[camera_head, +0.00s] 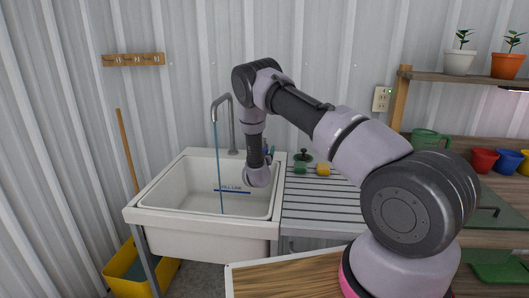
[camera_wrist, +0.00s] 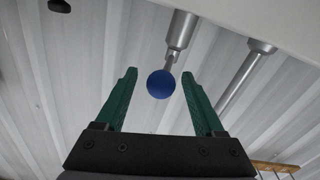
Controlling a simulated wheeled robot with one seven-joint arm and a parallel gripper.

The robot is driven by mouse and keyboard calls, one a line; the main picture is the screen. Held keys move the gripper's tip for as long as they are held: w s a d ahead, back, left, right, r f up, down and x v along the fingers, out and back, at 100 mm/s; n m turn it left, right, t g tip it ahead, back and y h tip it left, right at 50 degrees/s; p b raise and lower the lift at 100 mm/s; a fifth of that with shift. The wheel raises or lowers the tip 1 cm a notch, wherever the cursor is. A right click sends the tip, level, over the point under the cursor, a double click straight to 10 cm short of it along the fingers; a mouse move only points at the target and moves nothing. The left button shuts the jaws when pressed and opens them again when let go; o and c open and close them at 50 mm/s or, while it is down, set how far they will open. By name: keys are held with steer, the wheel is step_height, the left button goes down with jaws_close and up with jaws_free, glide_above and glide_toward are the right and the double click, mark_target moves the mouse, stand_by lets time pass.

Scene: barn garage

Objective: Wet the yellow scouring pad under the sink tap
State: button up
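The white sink (camera_head: 163,190) stands left of centre, with a curved grey tap (camera_head: 231,125) behind it. A thin blue stream of water (camera_head: 219,170) runs from the spout into the basin. A small yellow thing (camera_head: 324,169), probably the scouring pad, lies on the ribbed drainboard (camera_head: 310,205) right of the sink. In the wrist view, my gripper (camera_wrist: 159,72) is open, its green fingers apart. A blue ball knob (camera_wrist: 160,84) on a metal stem shows between them, with gaps on both sides. In the head view my wrist hides most of the gripper at the basin's right side.
A small green thing (camera_head: 299,169) and a round green thing with a black knob (camera_head: 303,155) are near the yellow one. A green watering can (camera_head: 428,141) stands right. A yellow bin (camera_head: 143,276) is under the sink. The basin's left part is clear.

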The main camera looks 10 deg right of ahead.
steer(key=v, duration=1)
steer(key=shift+s, duration=0.35)
steer(key=shift+a, duration=0.15)
